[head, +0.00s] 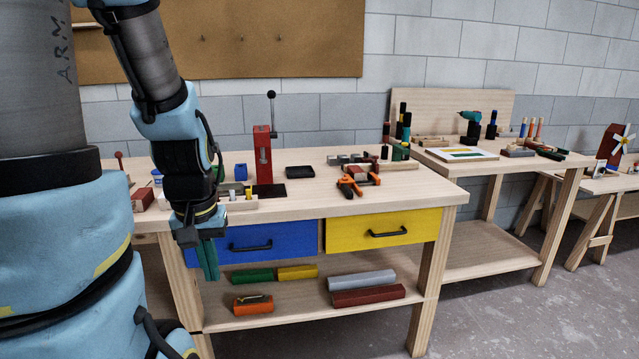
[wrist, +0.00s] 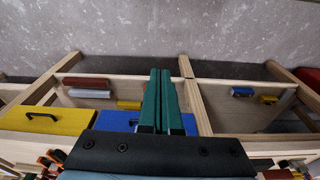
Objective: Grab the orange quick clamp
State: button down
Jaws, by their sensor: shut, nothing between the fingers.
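The orange quick clamp (head: 350,187) lies on the bench top near the front edge, above the yellow drawer, with black parts and a reddish block beside it. In the wrist view, small orange and black parts (wrist: 45,162) at the bottom left look like it, partly cut off.
The bench has a blue drawer (head: 255,243) and a yellow drawer (head: 385,229). A red press (head: 263,155) stands behind, left of the clamp. A second bench (head: 500,170) stands at right.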

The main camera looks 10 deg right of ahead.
aim_at(345, 186)
jog(key=l+u, duration=0.15)
jog(key=u, duration=0.25)
jog(key=l+u, duration=0.2)
jog(key=u, duration=0.2)
jog(key=k+l+u, duration=0.15)
jog(key=l, duration=0.3)
jog(key=l+u, duration=0.1)
jog(key=l, duration=0.3)
jog(key=k+l+u, duration=0.15)
jog(key=l, duration=0.25)
jog(key=k+l+u, duration=0.15)
jog(key=l, duration=0.25)
jog(key=k+l, duration=0.1)
jog(key=l, duration=0.15)
jog(key=k+l, duration=0.1)
jog(key=l, duration=0.2)
